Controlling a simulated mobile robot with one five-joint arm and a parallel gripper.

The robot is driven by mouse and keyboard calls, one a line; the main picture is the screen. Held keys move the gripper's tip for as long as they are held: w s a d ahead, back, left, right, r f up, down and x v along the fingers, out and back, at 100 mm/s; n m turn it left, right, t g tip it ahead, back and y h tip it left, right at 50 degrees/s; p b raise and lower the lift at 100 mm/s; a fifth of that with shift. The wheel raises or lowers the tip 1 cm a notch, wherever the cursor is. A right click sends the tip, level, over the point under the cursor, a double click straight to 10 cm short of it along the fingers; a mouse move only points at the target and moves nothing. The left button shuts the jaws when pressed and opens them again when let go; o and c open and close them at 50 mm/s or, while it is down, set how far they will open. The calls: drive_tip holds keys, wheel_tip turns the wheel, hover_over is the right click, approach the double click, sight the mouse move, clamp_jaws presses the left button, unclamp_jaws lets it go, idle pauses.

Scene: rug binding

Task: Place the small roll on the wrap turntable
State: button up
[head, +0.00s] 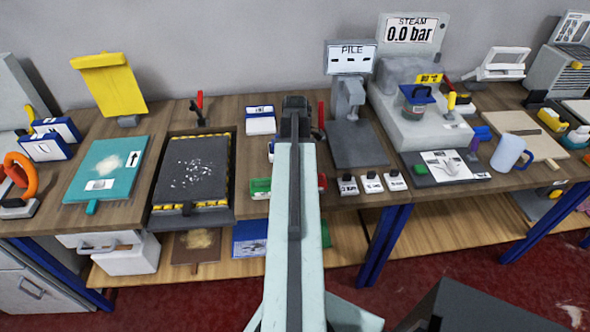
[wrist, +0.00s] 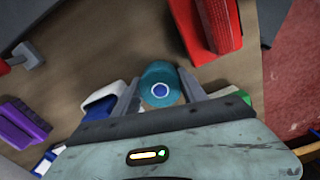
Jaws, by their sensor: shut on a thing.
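The small roll (wrist: 160,84) is a teal cylinder with a white and blue ring on its end face. In the wrist view it sits between the two fingers of my gripper (wrist: 158,92), which is shut on it. In the head view my gripper (head: 295,103) is over the middle of the bench, and my arm hides the roll. I cannot tell whether the roll touches the surface below. No thing is clearly recognisable as the wrap turntable; a dark square plate with yellow-black edging (head: 190,172) lies left of my arm.
A teal board (head: 107,170) lies at the left. The PILE stand (head: 352,97) and the STEAM unit (head: 425,120) stand at the right. Small labelled blocks (head: 371,183) line the front edge. In the wrist view, a red block (wrist: 216,28) and a purple block (wrist: 24,122) are near.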

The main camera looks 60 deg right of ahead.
drive_tip(key=o, duration=1.4)
wheel_tip(320, 180, up, 12)
drive_tip(key=p, duration=1.2)
drive_tip(key=shift+r, duration=0.15)
